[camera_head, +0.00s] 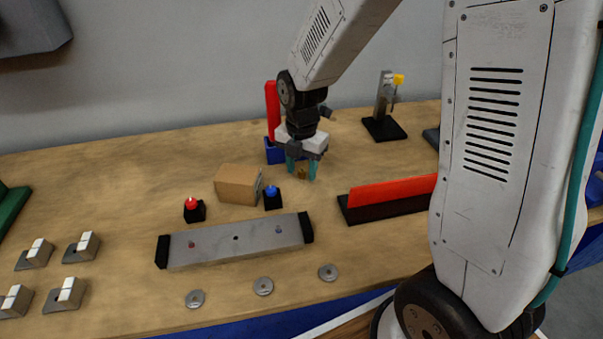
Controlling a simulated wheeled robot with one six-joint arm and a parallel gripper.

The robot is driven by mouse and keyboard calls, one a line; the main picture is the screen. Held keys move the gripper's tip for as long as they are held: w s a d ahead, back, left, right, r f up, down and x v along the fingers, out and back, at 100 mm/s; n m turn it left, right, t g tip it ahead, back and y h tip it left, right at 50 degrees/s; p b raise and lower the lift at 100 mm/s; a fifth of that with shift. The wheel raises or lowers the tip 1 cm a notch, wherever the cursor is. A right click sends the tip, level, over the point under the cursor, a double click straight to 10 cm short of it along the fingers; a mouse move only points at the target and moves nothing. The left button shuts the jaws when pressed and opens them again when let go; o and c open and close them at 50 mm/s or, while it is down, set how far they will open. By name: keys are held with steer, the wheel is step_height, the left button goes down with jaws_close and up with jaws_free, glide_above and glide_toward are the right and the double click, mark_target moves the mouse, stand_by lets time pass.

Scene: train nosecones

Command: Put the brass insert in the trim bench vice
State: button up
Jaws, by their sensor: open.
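My gripper (301,172) points down over the middle of the bench, its two teal fingers apart. A small brass-coloured piece (302,173), which looks like the brass insert, shows between the fingertips. I cannot tell whether the fingers touch it. The trim bench vice is not clear to me. A blue block (274,156) with a red upright piece (272,108) stands just behind my gripper and is partly hidden by it. Another blue object (596,188) shows at the right edge, mostly hidden by my arm; either could be the vice.
A cardboard-coloured box (237,185), a red button (192,204) and a blue button (271,193) stand left of my gripper. A grey bar (236,240) lies in front. A red strip in a black holder (388,209) is at right. A black-based stand (384,127) is behind.

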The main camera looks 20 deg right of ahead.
mark_target(302, 170)
jaws_close()
step_height(302, 170, up, 10)
stand_by(0.6)
